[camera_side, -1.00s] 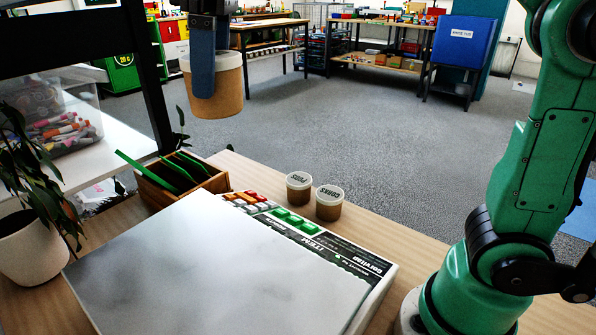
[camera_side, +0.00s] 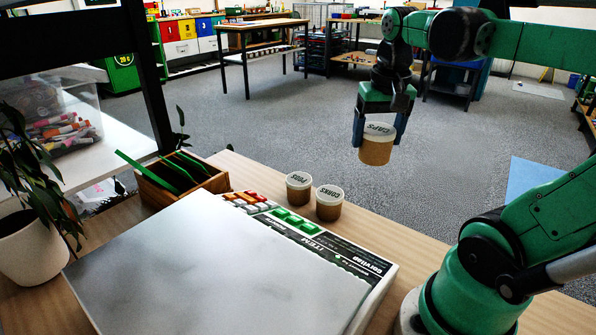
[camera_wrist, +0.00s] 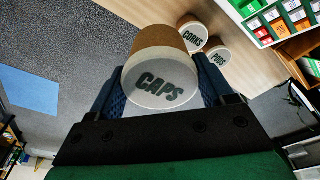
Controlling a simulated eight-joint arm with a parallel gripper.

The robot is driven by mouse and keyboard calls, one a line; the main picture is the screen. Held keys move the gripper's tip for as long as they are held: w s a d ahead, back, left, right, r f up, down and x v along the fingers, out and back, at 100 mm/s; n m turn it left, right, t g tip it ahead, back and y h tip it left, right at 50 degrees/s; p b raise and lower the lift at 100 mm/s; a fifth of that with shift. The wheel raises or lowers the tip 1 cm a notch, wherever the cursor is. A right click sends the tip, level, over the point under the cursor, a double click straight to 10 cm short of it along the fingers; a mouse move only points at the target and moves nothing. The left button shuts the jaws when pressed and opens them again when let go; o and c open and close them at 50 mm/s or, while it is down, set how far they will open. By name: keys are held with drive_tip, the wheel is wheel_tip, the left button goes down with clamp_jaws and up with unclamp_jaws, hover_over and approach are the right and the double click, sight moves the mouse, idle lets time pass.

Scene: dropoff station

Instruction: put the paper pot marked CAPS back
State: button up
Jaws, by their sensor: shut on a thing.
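The paper pot marked CAPS (camera_side: 376,148) is brown with a white lid. My gripper (camera_side: 380,130) is shut on it, a blue finger on each side, and holds it in the air, roughly upright, over the floor side beyond the table edge. In the wrist view the CAPS lid (camera_wrist: 160,84) faces the camera between the fingers. Two similar pots stand on the table: one marked PODS (camera_side: 299,186) and one marked CORKS (camera_side: 329,202). Both also show in the wrist view, CORKS (camera_wrist: 193,34) nearer the held pot and PODS (camera_wrist: 217,55) beyond it.
A scale (camera_side: 220,270) with coloured keys fills much of the table. A wooden box (camera_side: 158,188) with green items stands behind it, and a potted plant (camera_side: 35,250) is at the left. Bare tabletop (camera_side: 375,228) lies right of the CORKS pot.

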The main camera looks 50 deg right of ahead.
sight(376, 164)
wheel_tip(376, 164, down, 16)
drive_tip(key=shift+f, duration=0.15)
idle(0.6)
drive_tip(key=shift+f, duration=0.15)
drive_tip(key=o, duration=1.5)
drive_tip(key=r, duration=0.4)
drive_tip(key=a+r, duration=0.1)
drive_tip(key=r, duration=0.3)
drive_tip(key=s+r, duration=0.1)
drive_tip(key=r, duration=0.3)
drive_tip(key=shift+a, duration=0.2)
drive_tip(key=w+a+n+t, duration=0.2)
drive_tip(key=a+n, duration=0.1)
drive_tip(key=a, duration=0.1)
drive_tip(key=w+a+n+t+y, duration=0.1)
drive_tip(key=w+a+n+t, duration=0.1)
drive_tip(key=a+n, duration=0.1)
drive_tip(key=w+a+n+t, duration=0.2)
drive_tip(key=a+n, duration=0.1)
drive_tip(key=a, duration=0.2)
drive_tip(key=shift+w+a+f, duration=0.15)
drive_tip(key=shift+w+f, duration=0.1)
